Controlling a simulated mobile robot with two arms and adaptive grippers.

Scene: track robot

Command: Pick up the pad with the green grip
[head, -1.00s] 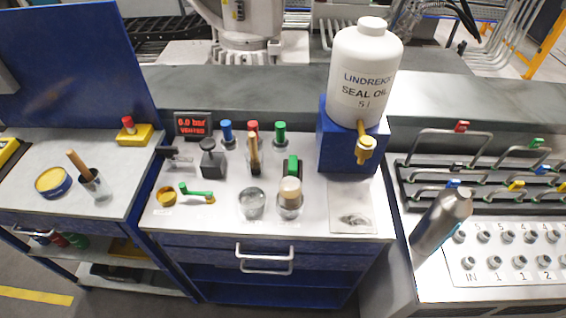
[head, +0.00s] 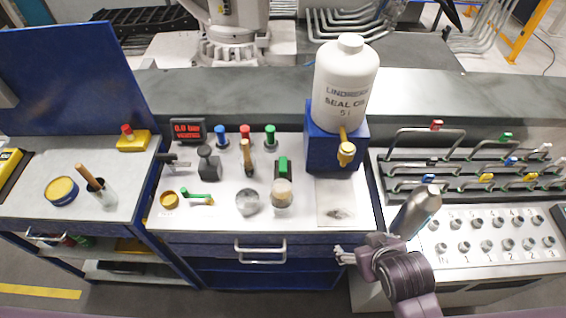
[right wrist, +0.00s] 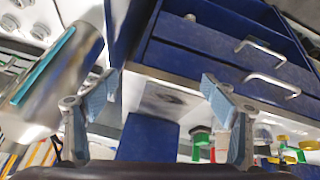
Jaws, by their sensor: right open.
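The pad with the green grip (head: 283,168) stands on the grey bench top, left of the blue oil stand. Its dark base is partly hidden behind a glass with a pale top. My right gripper (head: 345,256) is open and empty at the front right of the bench, ahead of the drawers and well short of the pad. In the right wrist view my open fingers (right wrist: 160,92) frame the bench edge and a sheet with a dark patch. Green parts show there at the right, but I cannot tell which is the pad. My left gripper is not in view.
Glasses (head: 247,202), a green-handled brush (head: 198,196) and capped bottles crowd the bench. The sheet (head: 336,204) lies flat at right.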

